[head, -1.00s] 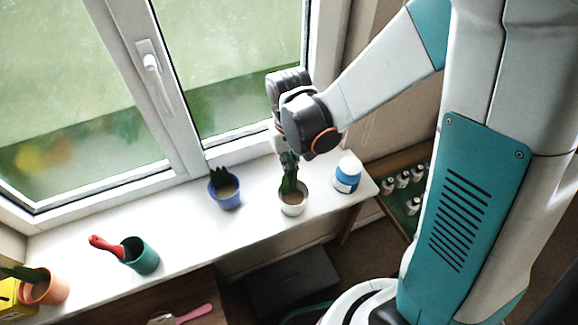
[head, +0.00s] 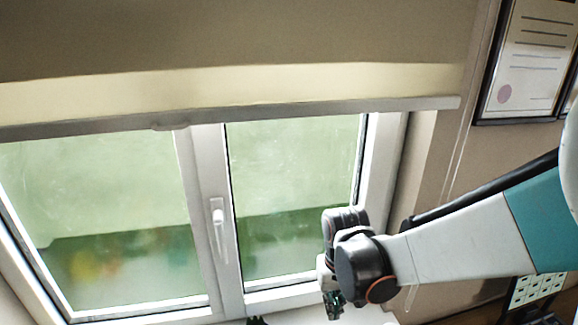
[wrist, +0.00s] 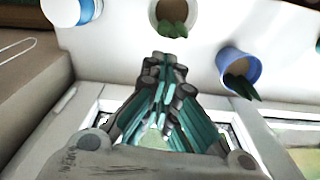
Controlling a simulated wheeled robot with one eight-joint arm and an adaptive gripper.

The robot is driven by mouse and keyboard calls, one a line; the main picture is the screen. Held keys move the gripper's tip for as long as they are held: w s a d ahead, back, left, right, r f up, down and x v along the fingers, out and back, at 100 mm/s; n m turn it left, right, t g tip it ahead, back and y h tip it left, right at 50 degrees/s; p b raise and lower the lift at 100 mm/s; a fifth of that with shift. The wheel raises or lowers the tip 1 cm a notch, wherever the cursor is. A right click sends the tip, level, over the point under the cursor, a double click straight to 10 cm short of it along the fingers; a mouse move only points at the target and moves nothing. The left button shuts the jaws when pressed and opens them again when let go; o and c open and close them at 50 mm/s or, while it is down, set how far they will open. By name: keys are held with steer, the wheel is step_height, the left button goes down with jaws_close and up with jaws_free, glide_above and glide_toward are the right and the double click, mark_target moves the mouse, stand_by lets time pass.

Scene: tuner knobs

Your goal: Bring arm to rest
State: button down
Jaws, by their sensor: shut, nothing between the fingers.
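My gripper (wrist: 165,68) shows in the wrist view with its fingers together and nothing between them. It is over the white window sill (wrist: 115,45), near a white pot (wrist: 176,12) with a green plant. In the head view my arm reaches in from the right, and my gripper (head: 334,306) hangs down at the bottom of the picture in front of the window. Its fingertips are small there.
A blue pot (wrist: 238,70) with a plant stands right of the white pot. A blue and white container (wrist: 72,10) stands at the upper left. The window (head: 120,225), its handle (head: 217,218), a rolled blind (head: 230,90) and a framed certificate (head: 525,60) show in the head view.

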steer(key=s+d+r+m+t+b, duration=0.1)
steer(key=s+d+r+t+b, duration=0.3)
steer(key=s+d+t+b, duration=0.2)
steer(key=s+d+b, duration=0.2)
steer(key=s+b, duration=0.2)
steer(key=s, duration=0.1)
steer(key=shift+d+t, duration=0.3)
steer(key=shift+t, duration=0.1)
